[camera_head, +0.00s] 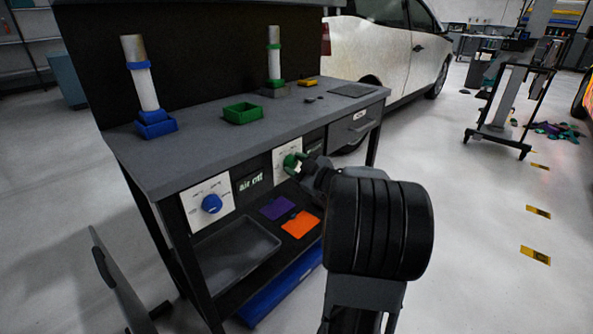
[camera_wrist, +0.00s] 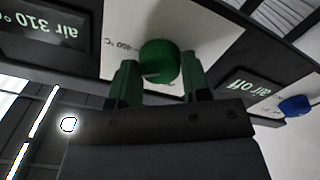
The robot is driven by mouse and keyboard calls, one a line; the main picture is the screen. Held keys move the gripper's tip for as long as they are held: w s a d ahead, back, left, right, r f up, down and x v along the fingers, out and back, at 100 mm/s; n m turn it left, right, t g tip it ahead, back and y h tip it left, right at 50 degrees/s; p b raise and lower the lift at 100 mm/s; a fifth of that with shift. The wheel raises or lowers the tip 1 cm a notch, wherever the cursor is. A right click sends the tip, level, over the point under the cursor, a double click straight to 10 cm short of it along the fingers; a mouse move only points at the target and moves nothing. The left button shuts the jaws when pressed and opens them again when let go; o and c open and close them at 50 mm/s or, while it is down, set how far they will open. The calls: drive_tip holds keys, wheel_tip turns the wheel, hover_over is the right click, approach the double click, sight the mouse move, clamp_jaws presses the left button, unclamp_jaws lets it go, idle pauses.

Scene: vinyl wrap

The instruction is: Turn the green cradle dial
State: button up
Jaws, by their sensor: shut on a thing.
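The green dial (camera_head: 290,161) sits on a white panel on the front of the workbench, right of the "air Off" display. In the wrist view the round green dial (camera_wrist: 157,60) lies between the two green fingers of my gripper (camera_wrist: 156,77). My gripper is shut on the dial, one finger on each side. The wrist view is upside down; part of a scale marking shows beside the dial. In the head view my gripper (camera_head: 304,167) reaches the panel from the right, and my wrist covers some of the panel.
A blue dial (camera_head: 211,203) sits on another panel to the left. A shelf below holds a grey tray (camera_head: 236,262) and purple and orange sheets. Open floor lies to the right.

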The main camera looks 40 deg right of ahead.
drive_tip(key=n+b, duration=0.1)
drive_tip(key=n, duration=0.1)
drive_tip(key=n+b, duration=0.2)
drive_tip(key=shift+f+n, duration=0.2)
drive_tip(key=shift+n, duration=0.1)
drive_tip(key=n+b, duration=0.2)
drive_tip(key=n, duration=0.1)
drive_tip(key=shift+n, duration=0.4)
drive_tip(key=n+b, duration=0.1)
drive_tip(key=n, duration=0.5)
drive_tip(key=shift+r, duration=0.15)
drive_tip(key=n, duration=0.3)
drive_tip(key=shift+n, duration=0.4)
drive_tip(key=n, duration=0.3)
drive_tip(key=shift+n, duration=0.3)
drive_tip(key=n, duration=0.4)
drive_tip(key=shift+n, duration=1.7)
